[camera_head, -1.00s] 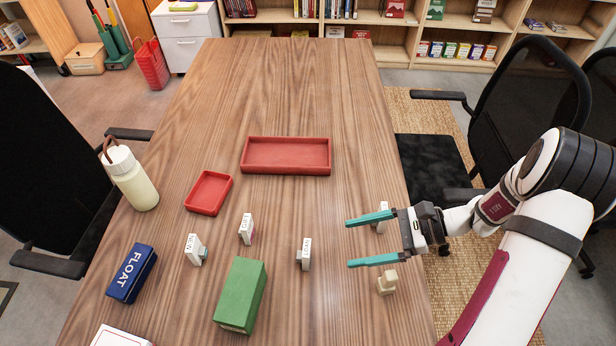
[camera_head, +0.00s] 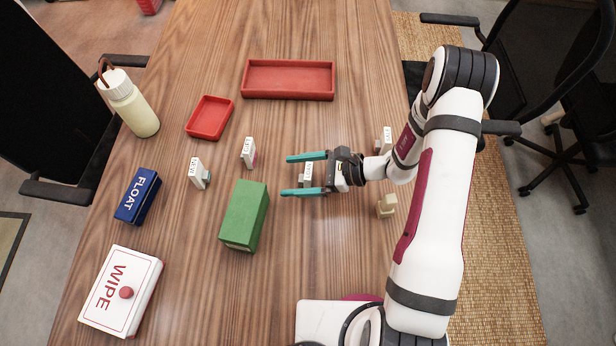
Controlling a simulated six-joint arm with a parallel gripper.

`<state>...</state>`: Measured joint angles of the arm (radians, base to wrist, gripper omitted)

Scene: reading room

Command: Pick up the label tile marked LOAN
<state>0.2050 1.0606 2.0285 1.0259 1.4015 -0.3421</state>
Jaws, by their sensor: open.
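Several small white label tiles stand on the wooden table. One tile (camera_head: 307,172) shows between the two teal fingers of my gripper (camera_head: 286,175), which is open; I cannot tell whether the fingers touch it or are above it. Other tiles stand left of the gripper, one near the green block (camera_head: 248,152) and one further left (camera_head: 198,172). Another tile (camera_head: 384,139) is to the right, partly behind my arm. The lettering is too small to read surely, so I cannot tell which tile says LOAN.
A green block (camera_head: 244,216) lies left of my gripper. A large red tray (camera_head: 288,94) and a small red tray (camera_head: 209,133) are further back. A bottle (camera_head: 133,108), a blue FLOAT box (camera_head: 138,195) and a WIPE box (camera_head: 112,315) are left. A beige piece (camera_head: 386,206) stands right.

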